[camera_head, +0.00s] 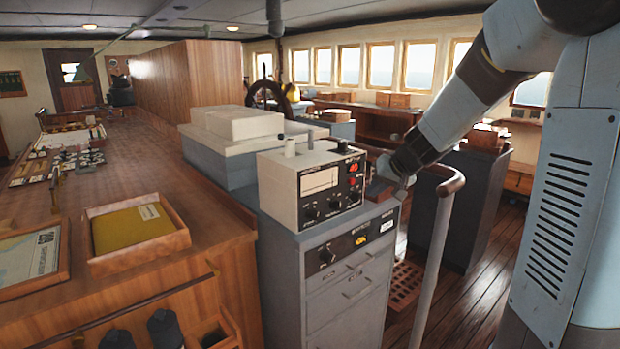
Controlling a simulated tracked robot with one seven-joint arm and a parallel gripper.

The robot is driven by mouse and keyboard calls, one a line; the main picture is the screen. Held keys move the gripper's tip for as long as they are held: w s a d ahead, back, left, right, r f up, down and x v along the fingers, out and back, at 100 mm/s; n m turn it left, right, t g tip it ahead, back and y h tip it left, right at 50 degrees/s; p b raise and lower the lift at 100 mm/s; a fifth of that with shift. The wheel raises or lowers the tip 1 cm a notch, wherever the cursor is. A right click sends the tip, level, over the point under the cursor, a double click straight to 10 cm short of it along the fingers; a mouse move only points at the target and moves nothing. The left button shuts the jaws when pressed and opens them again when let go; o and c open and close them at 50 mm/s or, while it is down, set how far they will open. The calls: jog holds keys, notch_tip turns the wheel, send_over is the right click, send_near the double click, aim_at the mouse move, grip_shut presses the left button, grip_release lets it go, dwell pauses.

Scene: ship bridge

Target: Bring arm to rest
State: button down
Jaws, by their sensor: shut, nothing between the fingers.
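My arm (470,105) comes in from the upper right and slopes down to the left. Its dark end, with my gripper (407,181), is beside the right side of the grey cabinet (345,262), close to the white instrument box (312,186). The gripper is shut and empty. The fingers look very small here, and I cannot tell whether they touch anything.
A white handrail (432,265) with a brown grip stands just right of my gripper. A wooden counter (120,180) with a yellow folder (130,226) in a tray fills the left. Dark consoles stand behind the arm. Plank floor (485,285) shows at the lower right.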

jog(key=s+a+r+n+g+h, duration=0.1)
jog(key=s+r, duration=0.2)
jog(key=s, duration=0.5)
jog(key=s+a+r+h, duration=0.1)
jog(key=s+a+r, duration=0.1)
jog(key=s, duration=0.6)
jog(key=s+d+h, duration=0.1)
jog(key=s+d, duration=0.1)
jog(key=s, duration=0.5)
jog(key=s+d+h, duration=0.1)
jog(key=s+d, duration=0.1)
jog(key=s, duration=0.6)
jog(key=shift+s+d+r+g, duration=0.2)
jog(key=shift+d+r+g, duration=0.1)
